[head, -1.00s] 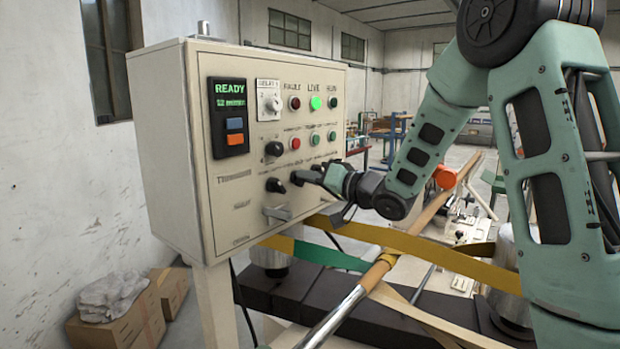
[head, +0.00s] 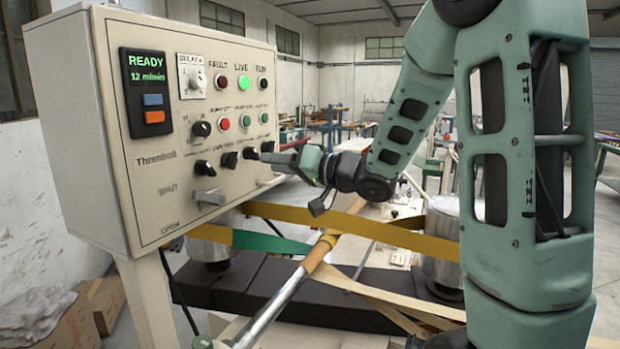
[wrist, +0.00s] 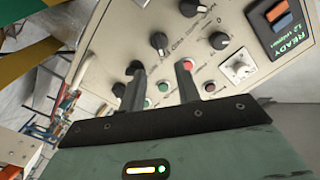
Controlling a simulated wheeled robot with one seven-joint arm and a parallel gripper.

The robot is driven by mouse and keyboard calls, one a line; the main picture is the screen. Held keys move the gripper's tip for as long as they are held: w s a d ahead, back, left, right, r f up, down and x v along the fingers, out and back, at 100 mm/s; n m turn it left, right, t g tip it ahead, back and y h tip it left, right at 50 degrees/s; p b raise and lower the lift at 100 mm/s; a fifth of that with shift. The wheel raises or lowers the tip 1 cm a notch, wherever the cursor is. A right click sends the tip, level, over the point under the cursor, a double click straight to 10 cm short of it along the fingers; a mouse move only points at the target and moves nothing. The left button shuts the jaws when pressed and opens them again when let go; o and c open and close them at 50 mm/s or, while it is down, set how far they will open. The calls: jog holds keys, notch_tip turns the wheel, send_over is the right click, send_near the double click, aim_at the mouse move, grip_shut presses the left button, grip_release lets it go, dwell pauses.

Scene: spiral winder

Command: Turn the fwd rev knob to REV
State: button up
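The control panel (head: 150,215) stands at left in the head view. A lower row of black knobs crosses it: a first knob (head: 205,168), a second (head: 229,160), a third (head: 250,153) and a fourth (head: 267,147). The labels are too small for me to tell which is the fwd rev knob or its setting. My gripper (head: 272,157) is just in front of the row's right end. In the wrist view my gripper (wrist: 161,84) has its two fingers apart with nothing held. The third knob (wrist: 135,68) shows just beyond the left fingertip; contact is unclear.
Above the row are a selector knob (head: 201,129), a red button (head: 223,123) and green buttons (head: 246,120). Yellow belt (head: 370,232) and a long rod (head: 275,305) lie under my arm.

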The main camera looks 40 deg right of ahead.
jog(key=b+v, duration=0.1)
jog(key=v, duration=0.7)
jog(key=shift+b, duration=0.3)
jog(key=shift+w, duration=0.1)
jog(key=w+a+f+n+g+h+b, duration=0.1)
jog(key=w+a+f+g+h+b, duration=0.15)
jog(key=a+f, duration=0.45)
jog(key=w+a+f+n+g+h+b, duration=0.1)
jog(key=a+f+n+g+h, duration=0.15)
jog(key=a+f, duration=0.55)
jog(key=s+a+f+n+g, duration=0.1)
jog(key=s+a+f+g, duration=0.1)
jog(key=s+a+f, duration=0.1)
jog(key=s+a+f+n+g+b, duration=0.1)
jog(key=s+a+f+g, duration=0.1)
jog(key=s+a, duration=0.1)
jog(key=s+a+f+n+g+b, duration=0.1)
jog(key=s+a+f+g, duration=0.1)
jog(key=s+a+f, duration=0.1)
jog(key=shift+s+f, duration=0.3)
jog(key=shift+s, duration=0.2)
jog(key=s+a+f+n+g, duration=0.2)
jog(key=s, duration=0.5)
jog(key=s+a+f+n+g+h+b, duration=0.1)
jog(key=s+a+n+g, duration=0.1)
jog(key=s, duration=0.6)
jog(key=shift+a+f+g, duration=0.4)
jog(key=shift+a+g, duration=0.05)
jog(key=shift+g, duration=0.35)
